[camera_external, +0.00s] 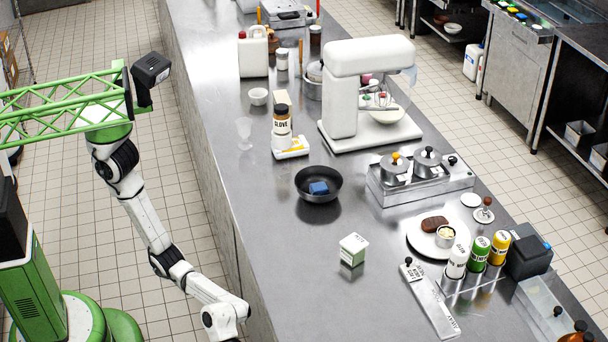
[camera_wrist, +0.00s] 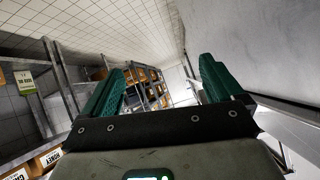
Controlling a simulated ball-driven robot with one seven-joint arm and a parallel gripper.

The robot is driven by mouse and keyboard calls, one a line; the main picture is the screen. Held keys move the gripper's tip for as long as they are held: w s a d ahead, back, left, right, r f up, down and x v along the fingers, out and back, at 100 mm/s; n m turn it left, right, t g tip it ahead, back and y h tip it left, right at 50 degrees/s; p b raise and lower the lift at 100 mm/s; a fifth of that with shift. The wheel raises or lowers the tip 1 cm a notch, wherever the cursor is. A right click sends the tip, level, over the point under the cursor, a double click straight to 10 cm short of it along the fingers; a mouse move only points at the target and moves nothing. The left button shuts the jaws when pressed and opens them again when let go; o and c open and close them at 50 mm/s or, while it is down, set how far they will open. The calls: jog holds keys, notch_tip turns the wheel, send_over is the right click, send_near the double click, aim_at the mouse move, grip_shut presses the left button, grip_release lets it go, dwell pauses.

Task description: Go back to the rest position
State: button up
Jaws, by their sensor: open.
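My gripper shows in the wrist view (camera_wrist: 160,85) with its two green fingers spread wide apart. Nothing is between them. In the external view my white arm hangs down on the left side of the steel counter, and its end is low near the bottom edge of the picture. The fingers are not clear there. The arm's end is beside the counter (camera_external: 255,215), off its top. The wrist view looks out over the tiled floor (camera_wrist: 120,35) toward shelving.
On the counter are a black pan (camera_external: 335,192) with a blue block (camera_external: 319,188), a white-green carton (camera_external: 353,249), a clove jar (camera_external: 281,128), a stand mixer (camera_external: 345,100) and a plate (camera_external: 418,242). Shelves with boxes (camera_wrist: 150,92) show in the wrist view. Floor left of the counter is open.

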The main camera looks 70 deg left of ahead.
jog(key=w+a+f+n+t+y+p, duration=0.1)
jog(key=w+a+n+y, duration=0.15)
jog(key=a, duration=0.65)
jog(key=w+a+f+n+y+p, duration=0.15)
jog(key=a+n, duration=0.25)
jog(key=a, duration=0.5)
jog(key=w+a+f+n+t+y+p, duration=0.1)
jog(key=w+a+n+y, duration=0.15)
jog(key=a, duration=0.65)
jog(key=s+a+n+y+p, duration=0.1)
jog(key=s+a+n, duration=0.1)
jog(key=a, duration=0.5)
jog(key=s+a+r+n+g+y+p, duration=0.1)
jog(key=s+a+n, duration=0.1)
jog(key=a+n, duration=0.2)
jog(key=s+a+n+y+p, duration=0.1)
jog(key=a+n, duration=0.3)
jog(key=a, duration=0.6)
jog(key=shift+s+r+y, duration=0.4)
jog(key=shift+s+y, duration=0.05)
jog(key=shift+s, duration=0.05)
